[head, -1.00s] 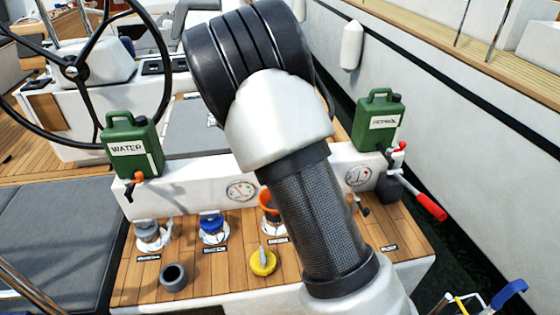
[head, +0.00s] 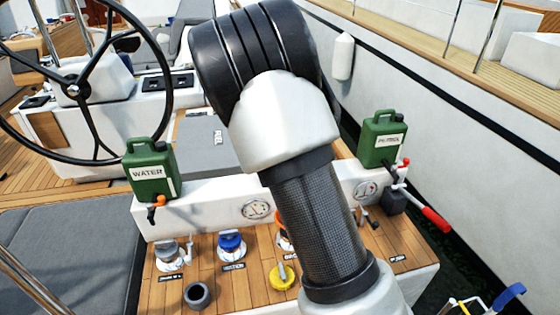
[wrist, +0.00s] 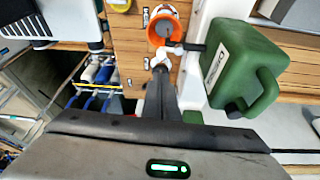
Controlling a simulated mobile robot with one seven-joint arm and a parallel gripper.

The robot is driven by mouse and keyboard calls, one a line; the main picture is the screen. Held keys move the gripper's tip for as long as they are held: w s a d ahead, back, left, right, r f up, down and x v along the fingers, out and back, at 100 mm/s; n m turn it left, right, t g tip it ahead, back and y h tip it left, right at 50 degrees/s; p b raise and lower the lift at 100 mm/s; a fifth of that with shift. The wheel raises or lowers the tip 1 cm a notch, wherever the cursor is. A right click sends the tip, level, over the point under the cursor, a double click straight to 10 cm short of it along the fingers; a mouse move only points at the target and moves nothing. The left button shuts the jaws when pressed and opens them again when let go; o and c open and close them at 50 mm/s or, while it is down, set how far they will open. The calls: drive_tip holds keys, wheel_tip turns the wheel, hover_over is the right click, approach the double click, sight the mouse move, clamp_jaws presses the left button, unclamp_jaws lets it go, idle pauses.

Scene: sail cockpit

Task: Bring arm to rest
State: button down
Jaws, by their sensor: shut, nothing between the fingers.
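My arm (head: 290,130) stands large in the middle of the head view, bent at a black joint at the top. My gripper is hidden from that view. In the wrist view my gripper (wrist: 159,72) shows as dark narrow fingers, shut with nothing between them. Their tips point toward an orange deck fitting (wrist: 155,33) with a white part; I cannot tell whether they touch it. The fitting also shows partly behind my arm in the head view (head: 282,243). A green canister (wrist: 245,70) is close to the right of the fingers.
The WATER canister (head: 148,172) and PETROL canister (head: 381,140) stand on the white ledge. Grey (head: 170,256), blue (head: 231,246) and yellow (head: 282,277) fittings and a dark cup (head: 197,295) are on the teak. A red-handled lever (head: 435,219) projects right. The steering wheel (head: 75,90) is upper left.

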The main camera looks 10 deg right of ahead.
drive_tip(key=shift+r, duration=0.2)
drive_tip(key=s+r+n+t+y+p, duration=0.2)
drive_tip(key=s+r+n+y, duration=0.2)
drive_tip(key=s+r+n, duration=0.65)
drive_tip(key=s+a+r+n+t, duration=0.1)
drive_tip(key=s+n, duration=0.3)
drive_tip(key=s, duration=0.5)
drive_tip(key=s+a+r+n+t+p, duration=0.1)
drive_tip(key=s+r+n+t, duration=0.1)
drive_tip(key=s, duration=0.7)
drive_tip(key=shift+s+a+r+n+t, duration=0.15)
drive_tip(key=shift+s+r+n+t, duration=0.2)
drive_tip(key=shift+r+n, duration=0.65)
